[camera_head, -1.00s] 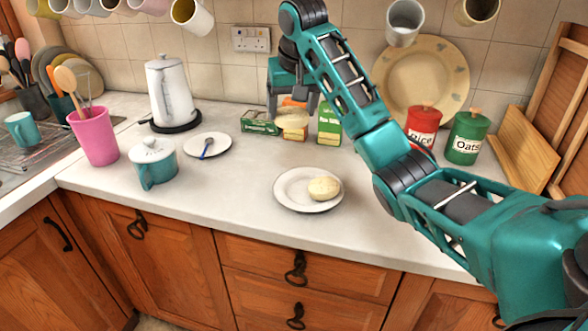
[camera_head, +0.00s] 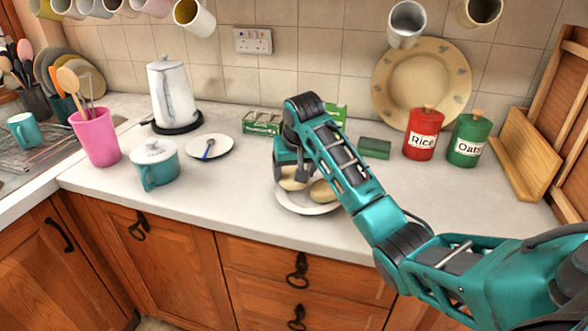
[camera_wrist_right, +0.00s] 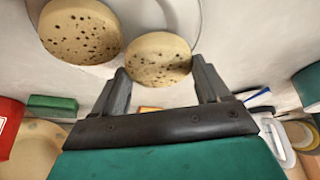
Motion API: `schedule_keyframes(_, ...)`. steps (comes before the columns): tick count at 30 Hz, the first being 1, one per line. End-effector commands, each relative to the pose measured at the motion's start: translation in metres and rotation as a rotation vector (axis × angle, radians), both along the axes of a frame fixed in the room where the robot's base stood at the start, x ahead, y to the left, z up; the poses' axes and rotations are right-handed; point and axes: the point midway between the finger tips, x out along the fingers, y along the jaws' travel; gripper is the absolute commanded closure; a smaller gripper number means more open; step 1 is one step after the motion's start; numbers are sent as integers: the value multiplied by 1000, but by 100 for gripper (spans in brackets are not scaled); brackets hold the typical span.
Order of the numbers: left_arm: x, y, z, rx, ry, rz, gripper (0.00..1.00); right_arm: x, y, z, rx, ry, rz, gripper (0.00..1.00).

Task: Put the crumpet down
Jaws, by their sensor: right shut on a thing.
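My right gripper (camera_head: 289,178) is shut on a pale round crumpet (camera_head: 293,184) at the left part of the white plate (camera_head: 290,206). In the right wrist view the held crumpet (camera_wrist_right: 158,58), with dark holes in its face, sits between the two fingers. Another crumpet (camera_head: 321,192) lies on the plate just right of it; it also shows in the wrist view (camera_wrist_right: 80,30). The two are very close or touching. I cannot tell whether the held crumpet touches the plate. My left gripper is not in view.
A teal lidded pot (camera_head: 154,165), a small plate with a blue-handled utensil (camera_head: 208,150), and a kettle (camera_head: 172,90) stand to the left. Green boxes (camera_head: 262,123) are behind. A green block (camera_head: 375,148), rice tin (camera_head: 424,134) and oats tin (camera_head: 468,140) stand to the right.

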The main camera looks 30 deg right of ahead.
Motion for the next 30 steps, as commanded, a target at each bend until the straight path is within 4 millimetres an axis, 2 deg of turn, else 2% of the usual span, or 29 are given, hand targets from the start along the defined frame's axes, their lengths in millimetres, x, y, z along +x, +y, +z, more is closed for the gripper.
schedule_keyframes(14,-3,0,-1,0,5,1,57,0,0,-8,0,1,0,55)
schedule_keyframes(15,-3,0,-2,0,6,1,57,0,0,-9,0,1,0,24)
schedule_keyframes(23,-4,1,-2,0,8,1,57,0,0,-8,0,0,0,0)
schedule_keyframes(30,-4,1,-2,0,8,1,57,0,0,-7,0,0,0,0)
